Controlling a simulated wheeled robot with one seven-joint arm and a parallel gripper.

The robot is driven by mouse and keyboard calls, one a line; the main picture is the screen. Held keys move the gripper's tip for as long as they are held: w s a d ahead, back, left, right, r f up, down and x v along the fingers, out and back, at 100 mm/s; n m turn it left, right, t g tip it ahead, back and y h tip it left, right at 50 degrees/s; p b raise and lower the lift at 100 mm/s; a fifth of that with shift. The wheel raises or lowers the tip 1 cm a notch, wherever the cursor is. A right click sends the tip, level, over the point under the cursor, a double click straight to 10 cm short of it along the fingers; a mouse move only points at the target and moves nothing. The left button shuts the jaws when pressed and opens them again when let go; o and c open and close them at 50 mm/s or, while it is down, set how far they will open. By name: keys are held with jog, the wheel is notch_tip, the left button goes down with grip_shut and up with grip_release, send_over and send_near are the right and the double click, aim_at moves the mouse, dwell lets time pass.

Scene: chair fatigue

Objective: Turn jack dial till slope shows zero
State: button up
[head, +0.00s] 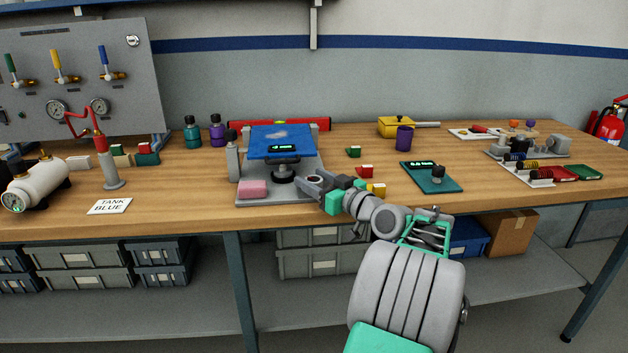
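A tilting blue plate (281,136) sits on a grey jack base (305,160) in the middle of the bench. A small black display (283,148) with green digits lies on the plate's front; the digits are too small to read. A round black dial (283,174) sits below the plate's front edge, on the base. My gripper (307,184) is just right of the dial, low over the base's right front. Its fingers point left towards the dial. I cannot tell whether they touch it, nor how far apart they are.
A pink block (253,188) lies left of the dial and a grey post (232,158) stands at the base's left. Small red and yellow blocks (376,190) lie close to my wrist. A green board (432,177) with a knob and display is further right.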

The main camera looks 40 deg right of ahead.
jog(key=c, duration=1.1)
